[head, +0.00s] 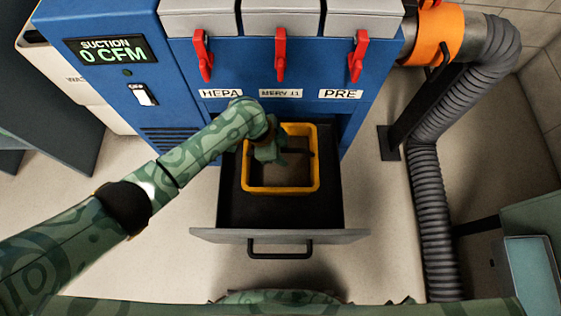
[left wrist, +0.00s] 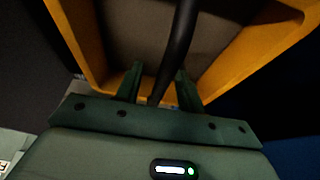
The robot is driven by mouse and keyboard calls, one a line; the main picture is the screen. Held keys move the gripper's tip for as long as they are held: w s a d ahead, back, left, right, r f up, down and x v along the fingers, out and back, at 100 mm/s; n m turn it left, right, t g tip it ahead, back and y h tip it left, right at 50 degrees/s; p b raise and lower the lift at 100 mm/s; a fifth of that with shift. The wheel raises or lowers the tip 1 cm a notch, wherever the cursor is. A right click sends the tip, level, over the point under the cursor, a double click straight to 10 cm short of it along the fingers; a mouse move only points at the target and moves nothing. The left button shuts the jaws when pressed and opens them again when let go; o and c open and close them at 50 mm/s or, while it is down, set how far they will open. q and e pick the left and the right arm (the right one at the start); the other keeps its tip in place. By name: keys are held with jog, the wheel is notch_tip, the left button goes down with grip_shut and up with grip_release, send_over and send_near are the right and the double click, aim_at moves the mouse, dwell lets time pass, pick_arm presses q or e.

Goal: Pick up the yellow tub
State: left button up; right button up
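The yellow tub (head: 281,190) sits in the open drawer in the head view, with grey content or a grey bottom inside. A black handle (head: 302,151) crosses over it. My left gripper (head: 281,153) is over the tub's far left part, at the handle. In the left wrist view the tub's yellow wall (left wrist: 72,35) surrounds the far side of the fingers. The black handle (left wrist: 181,35) runs between my two fingers (left wrist: 158,80), which stand apart with a gap on the left side. My right gripper is in neither view.
The dark drawer (head: 232,208) is pulled out of the blue suction unit (head: 190,95), with its grey front and pull bar (head: 280,253) nearest me. Red latches (head: 280,55) are above. A grey hose (head: 432,210) stands to the right.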

pick_arm(q)
grip_shut()
jog(key=shift+r, duration=0.1)
dwell(0.3)
